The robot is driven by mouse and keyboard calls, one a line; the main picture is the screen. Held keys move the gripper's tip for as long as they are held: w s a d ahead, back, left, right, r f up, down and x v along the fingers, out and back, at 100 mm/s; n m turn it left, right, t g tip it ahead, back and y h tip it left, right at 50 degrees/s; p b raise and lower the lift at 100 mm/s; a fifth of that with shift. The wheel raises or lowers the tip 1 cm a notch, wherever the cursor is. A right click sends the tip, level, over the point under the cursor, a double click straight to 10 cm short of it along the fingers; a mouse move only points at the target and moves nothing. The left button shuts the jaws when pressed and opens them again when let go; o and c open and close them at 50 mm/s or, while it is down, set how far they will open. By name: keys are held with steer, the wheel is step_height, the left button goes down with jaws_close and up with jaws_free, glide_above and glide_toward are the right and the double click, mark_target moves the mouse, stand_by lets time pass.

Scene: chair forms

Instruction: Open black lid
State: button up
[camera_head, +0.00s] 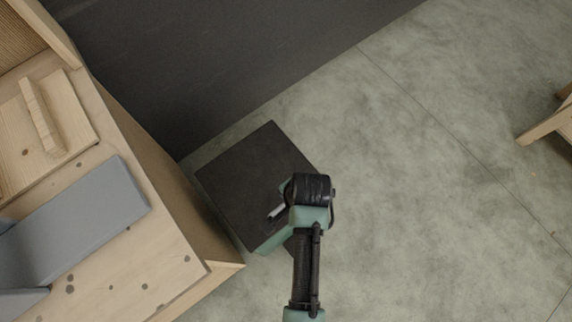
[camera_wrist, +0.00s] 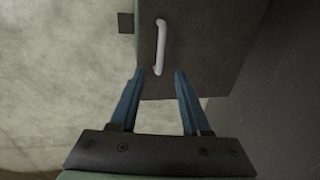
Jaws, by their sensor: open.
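The black lid (camera_head: 245,175) is a flat dark square on top of a low green-sided box (camera_head: 272,243) on the floor. The lid looks shut. A pale bar handle (camera_head: 277,211) lies near its front edge, partly beside my arm. In the wrist view the lid (camera_wrist: 205,50) fills the upper middle, with the white handle (camera_wrist: 160,47) upright in the picture. My gripper (camera_wrist: 160,73) is open and empty, its two blue fingers apart just below the handle's near end. Whether they touch the lid, I cannot tell.
A wooden bench or cabinet (camera_head: 180,215) with a grey panel (camera_head: 85,220) on it stands close on the left. A dark wall or panel (camera_head: 220,60) runs behind the box. The concrete floor (camera_head: 430,170) on the right is open, with a wooden leg (camera_head: 548,125) at the edge.

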steer(key=f+b, duration=0.1)
steer(key=f, duration=0.2)
steer(key=w+f+b, duration=0.1)
steer(key=f, duration=0.2)
steer(key=a+f, duration=0.1)
steer(key=f, duration=0.3)
steer(key=shift+w+a+f+b, duration=0.1)
steer(key=shift+w+b, duration=0.3)
jaws_close()
stand_by(0.8)
